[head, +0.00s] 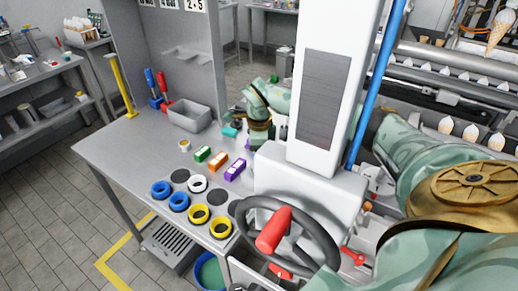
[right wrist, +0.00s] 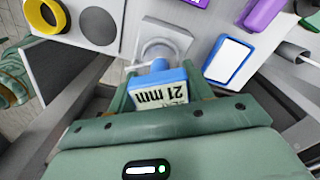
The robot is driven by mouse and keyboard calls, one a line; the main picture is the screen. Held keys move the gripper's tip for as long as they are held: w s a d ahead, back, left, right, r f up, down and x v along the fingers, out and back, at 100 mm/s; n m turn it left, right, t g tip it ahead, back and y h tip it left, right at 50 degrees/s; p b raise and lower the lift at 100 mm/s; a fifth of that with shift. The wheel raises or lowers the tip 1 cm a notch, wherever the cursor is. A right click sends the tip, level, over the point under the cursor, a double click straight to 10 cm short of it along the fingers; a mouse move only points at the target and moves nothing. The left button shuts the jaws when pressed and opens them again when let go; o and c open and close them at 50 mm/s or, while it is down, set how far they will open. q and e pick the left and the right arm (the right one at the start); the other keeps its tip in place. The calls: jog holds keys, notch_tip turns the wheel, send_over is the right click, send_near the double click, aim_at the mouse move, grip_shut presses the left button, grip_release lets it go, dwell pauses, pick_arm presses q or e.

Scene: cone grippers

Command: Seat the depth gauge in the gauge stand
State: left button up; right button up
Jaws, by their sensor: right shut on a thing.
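The depth gauge (right wrist: 165,88), blue with a pale display reading 21 mm, is between the fingers of my right gripper (right wrist: 160,92) in the right wrist view. The gripper is shut on it. The gauge's blue end points at a pale grey block with a round ring (right wrist: 165,48), which looks like the gauge stand; whether they touch, I cannot tell. In the head view the gauge, stand and right gripper are hidden. My left gripper (head: 232,131) shows small and partly covered behind the white column, over the table's far side; its jaws are unclear.
The grey table (head: 120,150) holds blue rings (head: 160,190), yellow rings (head: 220,227), a white ring (head: 197,183), coloured blocks (head: 218,161) and a grey bin (head: 190,116). A blue-rimmed white plate (right wrist: 228,60) lies right of the stand in the wrist view.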

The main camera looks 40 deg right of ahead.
jog(key=o, duration=1.3)
jog(key=shift+r, duration=0.1)
notch_tip(320, 180, up, 16)
jog(key=p, duration=0.3)
